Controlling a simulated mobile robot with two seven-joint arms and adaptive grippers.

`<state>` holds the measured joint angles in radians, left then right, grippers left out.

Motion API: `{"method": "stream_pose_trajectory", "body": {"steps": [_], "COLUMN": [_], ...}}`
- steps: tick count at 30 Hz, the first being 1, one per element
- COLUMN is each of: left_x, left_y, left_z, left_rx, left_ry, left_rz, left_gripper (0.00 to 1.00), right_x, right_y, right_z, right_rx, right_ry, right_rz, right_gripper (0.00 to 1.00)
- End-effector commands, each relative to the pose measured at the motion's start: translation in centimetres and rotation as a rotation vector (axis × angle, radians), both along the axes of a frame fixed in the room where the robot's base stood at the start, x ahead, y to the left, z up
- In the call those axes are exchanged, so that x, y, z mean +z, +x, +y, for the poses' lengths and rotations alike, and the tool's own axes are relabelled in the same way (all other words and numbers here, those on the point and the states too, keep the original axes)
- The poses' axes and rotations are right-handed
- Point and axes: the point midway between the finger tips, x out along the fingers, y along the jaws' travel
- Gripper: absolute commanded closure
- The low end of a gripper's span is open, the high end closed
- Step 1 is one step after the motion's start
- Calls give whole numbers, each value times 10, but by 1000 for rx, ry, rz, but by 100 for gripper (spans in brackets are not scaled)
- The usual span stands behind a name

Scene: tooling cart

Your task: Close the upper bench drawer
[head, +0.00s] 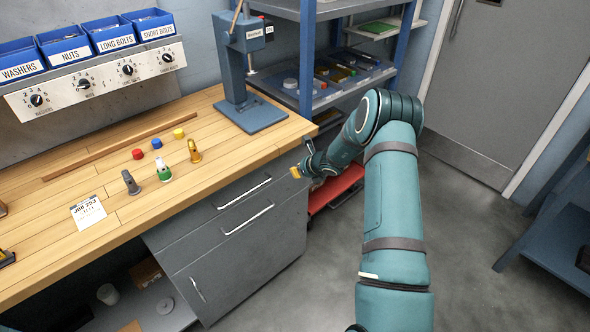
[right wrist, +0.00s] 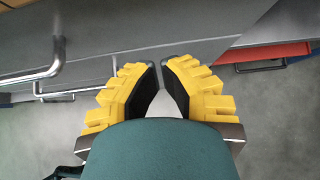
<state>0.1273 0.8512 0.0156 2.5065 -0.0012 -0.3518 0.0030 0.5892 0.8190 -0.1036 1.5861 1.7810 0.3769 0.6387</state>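The upper bench drawer (head: 221,203) is a grey front just under the wooden bench top, with a bar handle (head: 243,191). A second bar handle (head: 248,219) sits on the front just below it. How far the upper drawer stands out is hard to tell. My right gripper (head: 294,172) is at the right end of the bench, beside the drawer unit's far corner. In the right wrist view, its yellow fingers (right wrist: 159,64) are drawn together with nothing between them. Two bar handles show to their left, the larger one (right wrist: 48,72) clear of the fingers. My left gripper is not seen.
The bench top (head: 110,240) carries small coloured parts, a card (head: 88,213) and a blue-grey stand (head: 250,112). A blue-posted shelf rack (head: 307,55) stands behind my right arm. A red tray (head: 340,188) lies low beside the drawer unit. The floor (head: 300,290) in front is clear.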

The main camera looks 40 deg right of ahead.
Motion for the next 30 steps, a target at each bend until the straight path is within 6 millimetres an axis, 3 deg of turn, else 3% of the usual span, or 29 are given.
{"method": "stream_pose_trajectory", "body": {"steps": [6,15,26,30], "left_x": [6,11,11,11], "left_y": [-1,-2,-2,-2], "left_z": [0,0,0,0], "left_rx": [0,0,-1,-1], "left_ry": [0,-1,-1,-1], "left_rz": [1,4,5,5], "left_gripper": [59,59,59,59], "right_x": [35,64,67,53], "right_y": [-37,-69,-74,-78], "right_z": [-5,-7,-6,19], "right_rx": [-3,-1,4,95], "right_ry": [-1,-1,-1,-31], "right_rz": [0,1,3,52], "right_gripper": [100,100,100,100]}}
